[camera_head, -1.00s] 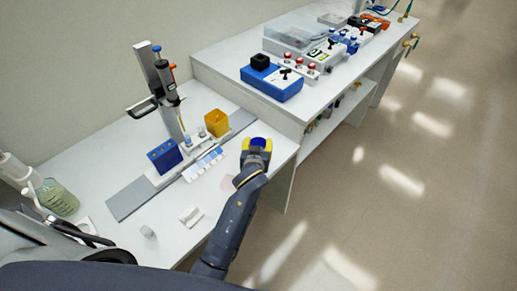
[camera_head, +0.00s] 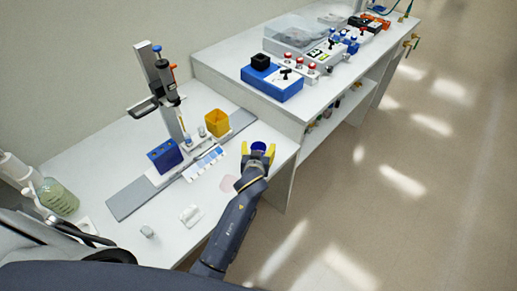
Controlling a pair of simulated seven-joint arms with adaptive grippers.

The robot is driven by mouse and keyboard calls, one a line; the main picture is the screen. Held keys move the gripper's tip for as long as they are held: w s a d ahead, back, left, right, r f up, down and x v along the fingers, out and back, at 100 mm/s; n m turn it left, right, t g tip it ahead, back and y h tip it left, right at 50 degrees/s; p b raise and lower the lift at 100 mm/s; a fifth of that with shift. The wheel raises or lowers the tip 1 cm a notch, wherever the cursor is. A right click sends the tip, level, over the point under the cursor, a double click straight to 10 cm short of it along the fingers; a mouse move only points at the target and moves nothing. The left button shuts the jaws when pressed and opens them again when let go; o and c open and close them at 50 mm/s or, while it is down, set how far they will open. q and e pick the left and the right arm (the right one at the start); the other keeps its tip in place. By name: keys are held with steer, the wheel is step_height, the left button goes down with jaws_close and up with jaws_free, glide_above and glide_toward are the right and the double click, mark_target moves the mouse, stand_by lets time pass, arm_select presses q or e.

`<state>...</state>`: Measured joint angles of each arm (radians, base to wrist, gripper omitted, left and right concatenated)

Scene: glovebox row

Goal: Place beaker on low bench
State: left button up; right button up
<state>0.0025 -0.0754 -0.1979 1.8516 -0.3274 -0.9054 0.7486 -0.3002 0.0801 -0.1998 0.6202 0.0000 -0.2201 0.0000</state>
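My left gripper (camera_head: 258,149) is over the front right part of the low white bench (camera_head: 130,170), near its right edge. Its yellow fingertips stand apart, on either side of a small round blue thing (camera_head: 258,146). This looks like the beaker with blue contents, but it is small and partly hidden by the gripper. I cannot tell whether the fingers touch it. My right gripper is not in view.
A stand with a pipette (camera_head: 165,80), a blue rack (camera_head: 165,155) and a yellow box (camera_head: 216,122) are left of the gripper. A green-liquid bottle (camera_head: 57,197) stands far left. The higher bench (camera_head: 230,65) rises behind. A pink patch (camera_head: 229,184) lies on the bench.

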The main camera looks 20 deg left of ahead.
arm_select(q)
steer(key=shift+s+r, duration=0.15)
steer(key=shift+r, duration=0.05)
steer(key=v, duration=0.7)
steer(key=shift+d, duration=0.1)
stand_by(0.4)
